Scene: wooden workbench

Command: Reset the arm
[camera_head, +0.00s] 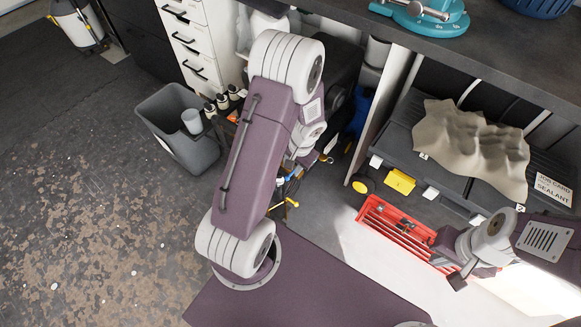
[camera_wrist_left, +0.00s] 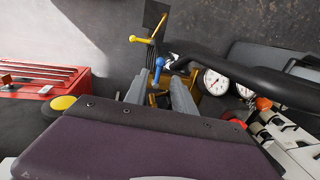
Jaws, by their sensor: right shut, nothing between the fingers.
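My left arm (camera_head: 257,150) stands large in the middle of the head view, its thick purple link rising over the floor. It hides my left gripper there. In the left wrist view my left gripper (camera_wrist_left: 158,90) shows two grey fingers set apart, with nothing held between them. Blue-handled (camera_wrist_left: 159,68) and yellow-handled (camera_wrist_left: 142,40) tools show beyond its fingers. My right gripper (camera_head: 457,280) is at the lower right of the head view, shut and empty, close to the red toolbox (camera_head: 378,215).
A dark workbench (camera_head: 500,52) runs along the top right, with a turquoise device (camera_head: 435,18) on it. A grey bin (camera_head: 165,112) stands left of my arm. A crumpled beige sheet (camera_head: 465,145) lies on the dark shelf. Pressure gauges (camera_wrist_left: 215,82) stand near my left gripper.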

